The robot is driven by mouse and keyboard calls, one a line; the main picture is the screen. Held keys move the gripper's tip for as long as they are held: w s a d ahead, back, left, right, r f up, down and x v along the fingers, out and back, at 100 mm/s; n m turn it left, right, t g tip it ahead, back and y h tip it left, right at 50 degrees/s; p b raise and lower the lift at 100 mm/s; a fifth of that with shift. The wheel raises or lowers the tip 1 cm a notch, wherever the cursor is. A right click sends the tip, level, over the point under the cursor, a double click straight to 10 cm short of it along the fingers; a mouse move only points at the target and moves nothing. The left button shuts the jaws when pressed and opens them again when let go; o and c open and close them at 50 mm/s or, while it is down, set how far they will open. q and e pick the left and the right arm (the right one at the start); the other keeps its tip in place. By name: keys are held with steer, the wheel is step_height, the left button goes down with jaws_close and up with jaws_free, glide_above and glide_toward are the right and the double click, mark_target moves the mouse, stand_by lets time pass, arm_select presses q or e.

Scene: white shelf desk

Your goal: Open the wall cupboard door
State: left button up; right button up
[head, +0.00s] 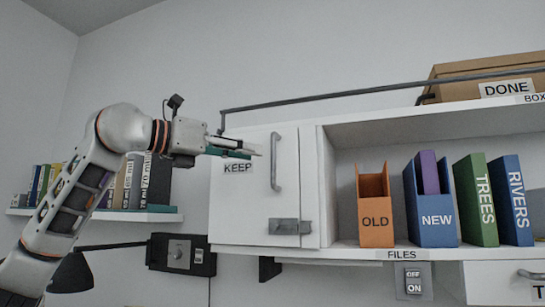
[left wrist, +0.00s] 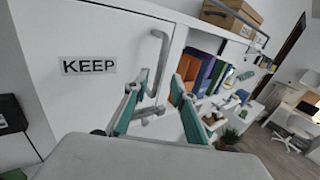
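The white wall cupboard door (head: 240,205) carries a KEEP label and looks shut; it also shows in the left wrist view (left wrist: 60,100). Its grey vertical bar handle (head: 275,160) is near the door's right edge. In the left wrist view the upper handle (left wrist: 163,50) shows beyond the fingertips. A grey metal latch (head: 289,227) sits at the door's lower right edge. My left gripper (head: 250,150) is in front of the door, just left of the handle in the head view. Its teal fingers (left wrist: 160,80) are apart with nothing gripped between them. My right gripper is out of view.
An open shelf to the right holds an orange OLD file (head: 376,220), a blue NEW file (head: 436,225) and other binders. A dark rail (head: 330,98) runs above the cupboard. A black box with a dial (head: 180,253) is below left.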

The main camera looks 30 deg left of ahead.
arm_select(q)
glide_above(273, 180)
steer(key=shift+w+a+p, duration=0.2)
steer(key=shift+w+p, duration=0.15)
steer(key=shift+p, duration=0.1)
jaws_close()
